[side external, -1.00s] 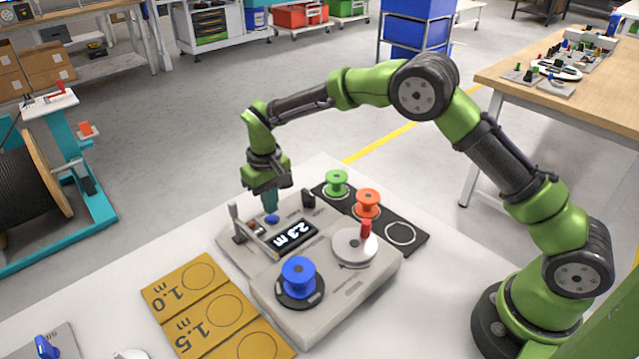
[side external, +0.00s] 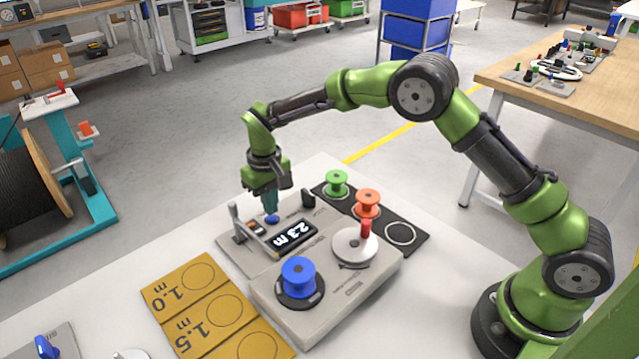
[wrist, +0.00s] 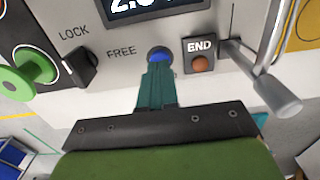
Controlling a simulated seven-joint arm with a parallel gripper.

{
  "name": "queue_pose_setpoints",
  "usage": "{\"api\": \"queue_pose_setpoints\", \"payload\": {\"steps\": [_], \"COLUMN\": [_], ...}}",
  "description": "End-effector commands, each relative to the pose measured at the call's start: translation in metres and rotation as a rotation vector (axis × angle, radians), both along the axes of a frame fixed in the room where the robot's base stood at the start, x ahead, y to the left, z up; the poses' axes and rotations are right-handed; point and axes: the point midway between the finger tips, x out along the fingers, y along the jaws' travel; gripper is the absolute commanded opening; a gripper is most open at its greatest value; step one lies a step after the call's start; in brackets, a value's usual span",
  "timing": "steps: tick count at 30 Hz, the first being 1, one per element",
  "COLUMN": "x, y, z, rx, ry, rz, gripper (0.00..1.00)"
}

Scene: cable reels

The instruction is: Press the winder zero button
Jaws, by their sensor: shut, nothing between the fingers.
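The winder (side external: 345,290) is a light grey unit on the white table. Its display (side external: 292,235) reads 2.3 m. A blue button (wrist: 158,53) sits on its panel between the word FREE and the END plate; it also shows in the side view (side external: 271,219). No label for it is readable. My gripper (side external: 271,211) points down with its teal fingers together and empty, directly over the blue button. In the wrist view the fingertips (wrist: 157,66) overlap the button's near edge. I cannot tell whether they touch it or whether it is pushed in.
A black lock knob (wrist: 80,66) and an orange END light (wrist: 200,64) flank the button. A metal lever (wrist: 280,98) stands close to the right in the wrist view. A blue spool (side external: 298,278) and a red-handled crank disc (side external: 355,246) are on the winder.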

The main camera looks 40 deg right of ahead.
Motion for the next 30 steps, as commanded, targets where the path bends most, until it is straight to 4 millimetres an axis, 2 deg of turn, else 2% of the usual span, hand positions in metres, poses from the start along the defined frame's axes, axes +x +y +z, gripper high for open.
{"api": "queue_pose_setpoints", "payload": {"steps": [17, 20, 30], "x": [0.000, 0.000, 0.001], "y": [0.000, 0.000, 0.000], "z": [-0.015, -0.007, 0.043], "rx": [0.000, 0.001, 0.000], "ry": [0.000, -0.003, -0.003], "rz": [0.000, 0.000, -0.001], "gripper": [0.00, 0.00, 0.00]}}
